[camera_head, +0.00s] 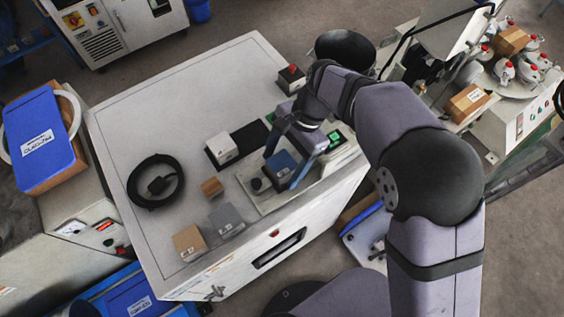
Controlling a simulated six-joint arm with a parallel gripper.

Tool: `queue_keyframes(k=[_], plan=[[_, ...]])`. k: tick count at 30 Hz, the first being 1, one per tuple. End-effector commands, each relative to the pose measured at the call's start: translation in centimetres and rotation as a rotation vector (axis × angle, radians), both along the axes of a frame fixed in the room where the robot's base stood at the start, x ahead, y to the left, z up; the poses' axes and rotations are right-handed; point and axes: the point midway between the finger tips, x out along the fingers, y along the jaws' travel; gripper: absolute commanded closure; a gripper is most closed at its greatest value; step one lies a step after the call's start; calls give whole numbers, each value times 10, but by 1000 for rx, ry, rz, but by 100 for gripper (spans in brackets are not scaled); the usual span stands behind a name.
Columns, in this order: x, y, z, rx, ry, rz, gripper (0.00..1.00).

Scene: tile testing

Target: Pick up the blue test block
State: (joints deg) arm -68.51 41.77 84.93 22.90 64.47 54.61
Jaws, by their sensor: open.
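The blue test block (280,165) sits on a light plate (250,188) on the right part of the white table top. My gripper (283,172) is over the block, with one blue-grey finger on each side of it. The fingers are open; I cannot tell whether either touches the block. My arm reaches in from the right and hides part of the plate and the table's right edge.
A white block (222,147) on a dark pad, a small brown block (212,187), a grey block (226,220) and a tan block (189,242) stand nearby. The table's (175,110) back left is clear.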

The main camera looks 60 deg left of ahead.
Motion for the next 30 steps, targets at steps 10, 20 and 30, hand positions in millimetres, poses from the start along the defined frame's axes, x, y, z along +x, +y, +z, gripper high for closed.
queue_keyframes(k=[10, 20, 30], plan=[[0, 0, 1, 1, 0, 0, 87], [-1, 0, 2, 1, 0, 1, 87], [-4, 1, 26, 4, -1, 0, 87]])
